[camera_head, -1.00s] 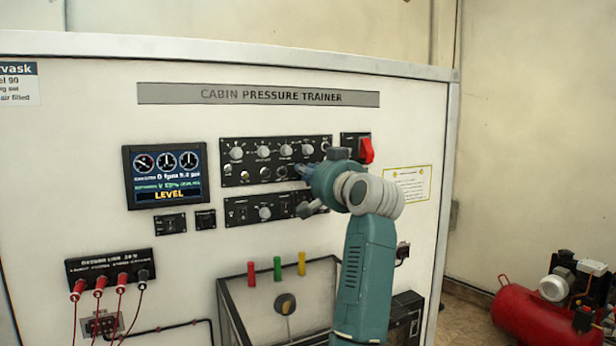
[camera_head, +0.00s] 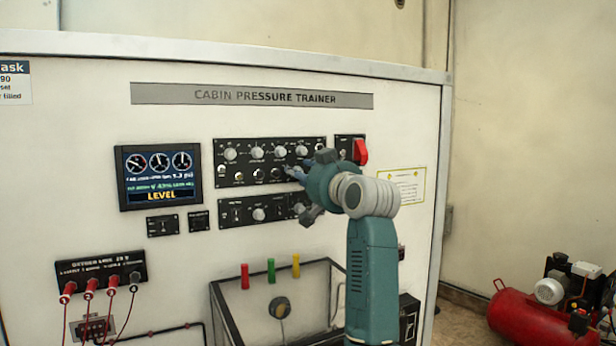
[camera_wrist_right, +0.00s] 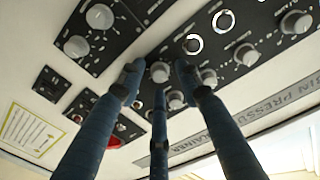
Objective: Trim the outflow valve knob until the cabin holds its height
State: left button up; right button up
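The upper black knob panel (camera_head: 270,162) on the white trainer carries two rows of knobs. Their labels are too small to read, so I cannot tell which is the outflow valve knob. My right gripper (camera_head: 293,172) is at the right part of this panel; its wrist hides some of it. In the right wrist view, the three blue fingers of my right gripper (camera_wrist_right: 158,80) are spread around a grey knob (camera_wrist_right: 160,72), with gaps visible beside it. The display (camera_head: 159,176) shows three dials and the word LEVEL in yellow. My left gripper is out of view.
A red switch (camera_head: 360,152) sits right of the panel. A lower knob panel (camera_head: 240,213) is just below. Red plugs with cables (camera_head: 90,287) are at lower left. A clear-sided box (camera_head: 213,300) stands in front, below. A red compressor (camera_head: 525,318) is at right.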

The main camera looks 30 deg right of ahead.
jog(key=s, duration=1.1)
jog(key=shift+s+a, duration=0.2)
jog(key=shift+s, duration=0.2)
jog(key=shift+f, duration=0.2)
